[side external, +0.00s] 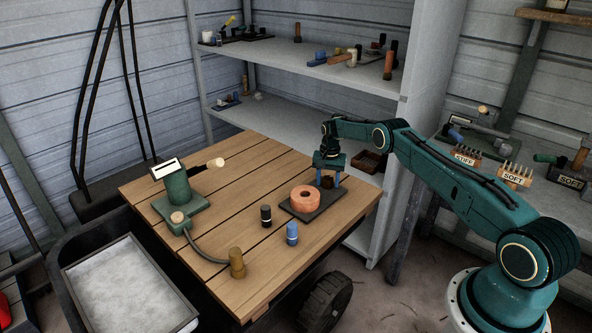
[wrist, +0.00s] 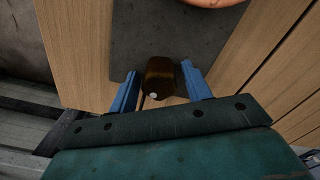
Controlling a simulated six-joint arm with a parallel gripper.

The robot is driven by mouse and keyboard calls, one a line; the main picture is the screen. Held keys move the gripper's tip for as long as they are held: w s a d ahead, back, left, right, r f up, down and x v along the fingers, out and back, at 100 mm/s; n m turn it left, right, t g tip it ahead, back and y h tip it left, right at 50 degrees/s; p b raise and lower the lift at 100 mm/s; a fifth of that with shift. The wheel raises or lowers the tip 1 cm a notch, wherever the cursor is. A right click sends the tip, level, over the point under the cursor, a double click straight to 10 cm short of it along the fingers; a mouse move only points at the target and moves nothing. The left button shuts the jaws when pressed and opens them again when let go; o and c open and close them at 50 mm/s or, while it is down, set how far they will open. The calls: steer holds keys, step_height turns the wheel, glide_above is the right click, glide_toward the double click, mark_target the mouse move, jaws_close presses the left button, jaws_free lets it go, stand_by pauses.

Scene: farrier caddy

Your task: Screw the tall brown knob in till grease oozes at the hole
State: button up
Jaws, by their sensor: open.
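A dark brown knob (wrist: 160,80) with a pale dot stands at the edge of a dark plate (wrist: 140,35) in the wrist view. My gripper (wrist: 160,90) is open, with one blue finger on each side of the knob and gaps showing between. In the side view the knob (side external: 327,182) is partly hidden by my gripper (side external: 328,180), which points down over the plate's far end. An orange ring-shaped part (side external: 305,198) with an opening in its top sits on the same plate. I cannot make out any grease or a grease hole.
A black cylinder (side external: 266,216) and a blue one (side external: 292,233) stand just in front of the plate. A green device (side external: 178,190) with a hose to a brown cylinder (side external: 237,263) occupies the table's left side. The table's back middle (side external: 255,160) is clear.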

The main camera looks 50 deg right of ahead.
steer(key=shift+c, duration=0.4)
steer(key=c, duration=0.9)
steer(key=shift+m, duration=1.2)
